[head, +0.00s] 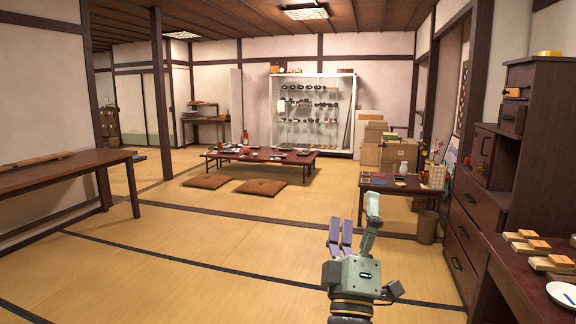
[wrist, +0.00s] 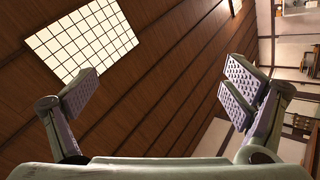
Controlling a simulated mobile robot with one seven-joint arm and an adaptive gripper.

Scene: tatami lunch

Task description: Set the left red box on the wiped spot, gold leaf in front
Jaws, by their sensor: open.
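My gripper (head: 354,226) is raised in the lower middle of the head view, open and empty, with its fingers pointing up. A low dark red table (head: 296,163) stands in the middle of the room with several small dishes and items, too small to name. A small dark side table (head: 398,188) stands nearer on the right and holds several small items, some reddish. I cannot make out which is the left red box, any gold leaf, or a wiped spot.
Two brown cushions (head: 261,187) lie before the low table. A long wooden table (head: 60,175) is at left, a dark drawer chest (head: 490,190) at right. A waste bin (head: 427,226) stands beside the side table.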

